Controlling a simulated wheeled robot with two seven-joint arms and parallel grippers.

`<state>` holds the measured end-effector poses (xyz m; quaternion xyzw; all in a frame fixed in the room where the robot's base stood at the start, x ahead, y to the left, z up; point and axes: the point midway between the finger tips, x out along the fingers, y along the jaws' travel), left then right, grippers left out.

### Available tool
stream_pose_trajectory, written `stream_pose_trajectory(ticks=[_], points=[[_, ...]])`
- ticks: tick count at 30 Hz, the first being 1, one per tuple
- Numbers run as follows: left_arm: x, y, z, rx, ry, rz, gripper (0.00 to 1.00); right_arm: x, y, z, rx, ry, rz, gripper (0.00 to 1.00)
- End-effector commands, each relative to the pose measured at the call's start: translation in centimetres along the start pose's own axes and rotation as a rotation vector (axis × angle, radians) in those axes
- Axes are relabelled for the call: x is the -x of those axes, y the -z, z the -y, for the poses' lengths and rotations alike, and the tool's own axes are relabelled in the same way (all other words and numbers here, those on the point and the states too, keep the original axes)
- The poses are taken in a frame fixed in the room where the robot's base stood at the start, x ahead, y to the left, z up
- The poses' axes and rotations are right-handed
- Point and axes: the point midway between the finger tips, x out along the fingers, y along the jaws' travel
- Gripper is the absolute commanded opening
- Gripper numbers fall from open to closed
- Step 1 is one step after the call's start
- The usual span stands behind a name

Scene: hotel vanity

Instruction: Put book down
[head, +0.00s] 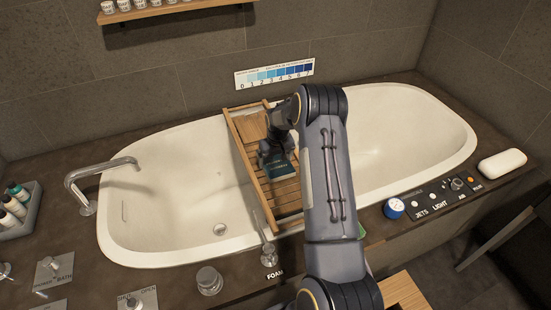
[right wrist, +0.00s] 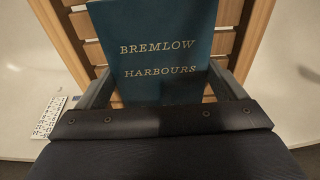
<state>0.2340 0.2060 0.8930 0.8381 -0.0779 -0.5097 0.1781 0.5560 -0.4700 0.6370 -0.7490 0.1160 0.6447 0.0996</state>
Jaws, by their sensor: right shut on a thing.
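A dark teal book (head: 279,171) is over the slatted wooden bath tray (head: 258,190) that spans the white bathtub. In the right wrist view the book (right wrist: 165,50) shows the title "BREMLOW HARBOURS", with tray slats (right wrist: 243,40) behind it. My right gripper (head: 268,158) is shut on the book, with one finger on each side of it in the right wrist view (right wrist: 165,92). I cannot tell whether the book touches the slats. My arm hides part of the tray's right side. My left gripper is not in view.
The bathtub (head: 400,125) lies around and below the tray. A tap (head: 95,180) and a bottle caddy (head: 18,210) stand at left. A control panel (head: 440,195), a blue-white knob (head: 393,208) and a white soap-like block (head: 502,164) are at right. A glass jar (head: 209,281) stands in front.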

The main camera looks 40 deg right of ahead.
Motion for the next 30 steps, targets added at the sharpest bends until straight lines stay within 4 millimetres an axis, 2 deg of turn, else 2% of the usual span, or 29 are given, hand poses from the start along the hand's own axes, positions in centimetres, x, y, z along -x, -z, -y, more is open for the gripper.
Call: stream_pose_trajectory(ticks=[5, 6, 8, 17, 30], points=[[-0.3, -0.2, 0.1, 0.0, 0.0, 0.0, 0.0, -0.4, 0.0, 0.0, 0.0, 0.0, -0.001, 0.64], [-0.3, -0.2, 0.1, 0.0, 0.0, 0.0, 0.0, -0.4, 0.0, 0.0, 0.0, 0.0, -0.001, 0.92], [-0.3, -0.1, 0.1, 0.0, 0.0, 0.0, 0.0, -0.3, 0.0, 0.0, 0.0, 0.0, -0.001, 1.0], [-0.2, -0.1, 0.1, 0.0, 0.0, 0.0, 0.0, 0.1, 0.0, 0.0, 0.0, 0.0, -0.001, 1.0], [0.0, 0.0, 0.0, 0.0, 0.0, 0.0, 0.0, 6.7, 0.0, 0.0, 0.0, 0.0, -0.003, 1.0]])
